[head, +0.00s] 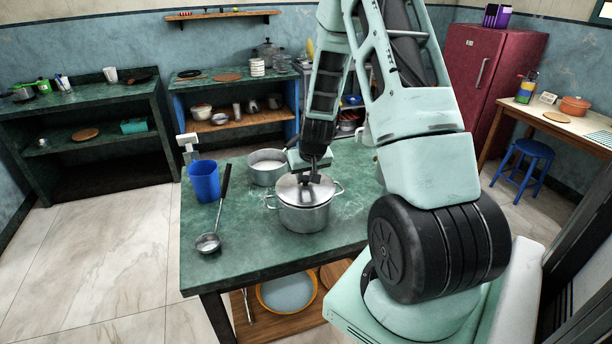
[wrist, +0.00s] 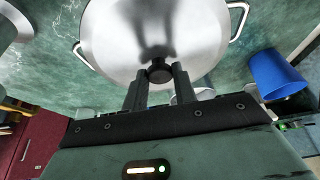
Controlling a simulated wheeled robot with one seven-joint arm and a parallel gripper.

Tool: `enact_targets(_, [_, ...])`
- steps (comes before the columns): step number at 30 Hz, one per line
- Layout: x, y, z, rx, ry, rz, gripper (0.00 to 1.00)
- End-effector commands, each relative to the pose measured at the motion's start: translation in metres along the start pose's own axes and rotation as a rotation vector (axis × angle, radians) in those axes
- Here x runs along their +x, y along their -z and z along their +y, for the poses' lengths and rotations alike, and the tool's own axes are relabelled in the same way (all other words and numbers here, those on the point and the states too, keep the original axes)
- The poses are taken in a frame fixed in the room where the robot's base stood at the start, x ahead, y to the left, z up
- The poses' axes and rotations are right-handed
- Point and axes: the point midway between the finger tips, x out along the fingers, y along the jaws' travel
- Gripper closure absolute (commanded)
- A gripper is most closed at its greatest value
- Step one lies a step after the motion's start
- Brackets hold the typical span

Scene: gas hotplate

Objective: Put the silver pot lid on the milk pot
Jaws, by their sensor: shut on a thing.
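The silver pot lid (head: 290,190) covers the mouth of a silver two-handled pot (head: 304,217) at the front of the green table. It also fills the upper middle of the wrist view (wrist: 155,30). I cannot tell whether the lid rests on the rim or sits just above it. My gripper (wrist: 160,74) is shut on the lid's black knob from above; it also shows in the head view (head: 314,176). A second silver pot (head: 267,180), uncovered with white inside, stands just behind and left. I take this to be the milk pot.
A blue cup (head: 204,182) and a ladle (head: 208,243) are on the table's left part. The blue cup also shows in the wrist view (wrist: 275,73). Bare green tabletop (head: 240,255) lies in front. A lower shelf holds an orange-rimmed bowl (head: 287,291).

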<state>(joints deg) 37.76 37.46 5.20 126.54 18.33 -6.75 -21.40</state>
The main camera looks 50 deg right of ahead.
Motion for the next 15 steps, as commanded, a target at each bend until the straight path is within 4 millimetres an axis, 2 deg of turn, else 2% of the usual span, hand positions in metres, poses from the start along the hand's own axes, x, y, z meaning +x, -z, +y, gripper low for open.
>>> enact_targets(15, [0.0041, -0.0016, 0.0001, 0.0, 0.0, 0.0, 0.97])
